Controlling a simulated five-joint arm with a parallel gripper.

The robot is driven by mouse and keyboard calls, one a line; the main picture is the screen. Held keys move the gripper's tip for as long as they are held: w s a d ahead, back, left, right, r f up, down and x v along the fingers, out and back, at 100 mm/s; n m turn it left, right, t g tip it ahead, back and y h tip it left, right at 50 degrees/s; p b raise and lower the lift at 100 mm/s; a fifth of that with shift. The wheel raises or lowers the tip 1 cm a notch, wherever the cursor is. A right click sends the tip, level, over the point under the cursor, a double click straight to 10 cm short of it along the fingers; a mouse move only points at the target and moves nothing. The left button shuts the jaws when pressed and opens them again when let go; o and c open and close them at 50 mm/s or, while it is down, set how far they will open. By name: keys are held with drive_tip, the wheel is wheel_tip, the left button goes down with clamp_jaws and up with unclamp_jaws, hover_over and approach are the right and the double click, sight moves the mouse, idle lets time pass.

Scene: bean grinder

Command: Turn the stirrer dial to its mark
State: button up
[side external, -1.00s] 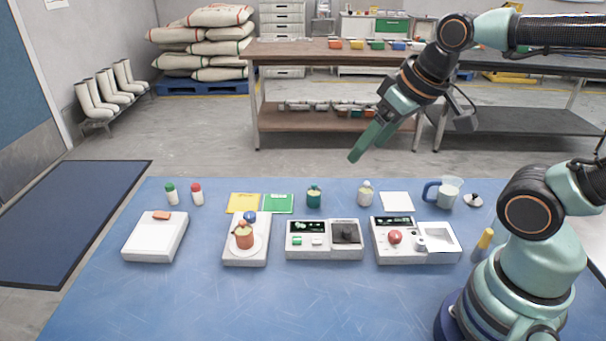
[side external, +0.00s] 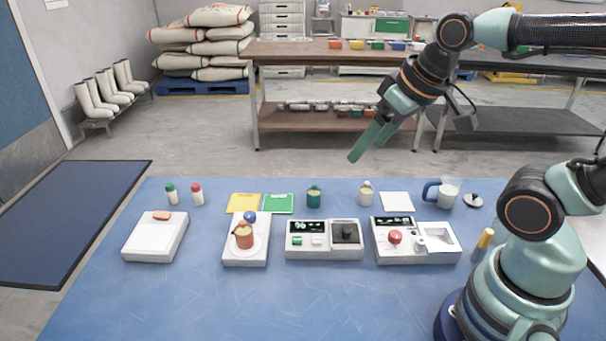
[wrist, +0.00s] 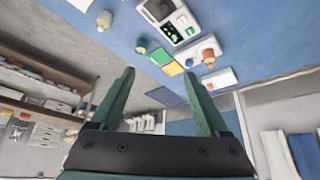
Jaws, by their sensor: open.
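A light box with a round white plate (side external: 232,251) stands left of the table's middle and carries an orange-brown pot (side external: 243,236). A blue knob (side external: 250,216) sits at its back. To the right is a box with a small display, a green button and a dark square part (side external: 346,233). Farther right, another box with a display has a red knob (side external: 395,237). I cannot tell for sure which is the stirrer dial, and no mark is readable. My gripper (side external: 357,158) is high above the table's back edge, apart from everything. In the wrist view its fingers (wrist: 161,75) are spread and empty.
A white box with an orange piece (side external: 155,238) stands at the left. Small bottles (side external: 314,197), yellow and green cards (side external: 278,203), a white sheet (side external: 397,201) and a jug (side external: 449,190) line the back. The blue table's front (side external: 250,310) is clear.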

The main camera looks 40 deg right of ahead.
idle(0.3)
drive_tip(key=shift+c, duration=0.9)
drive_tip(key=n+g, duration=0.6)
drive_tip(key=n, duration=0.5)
hover_over(250, 214)
wheel_tip(250, 214, down, 10)
wheel_tip(250, 214, down, 12)
drive_tip(key=shift+r, duration=0.25)
clamp_jaws()
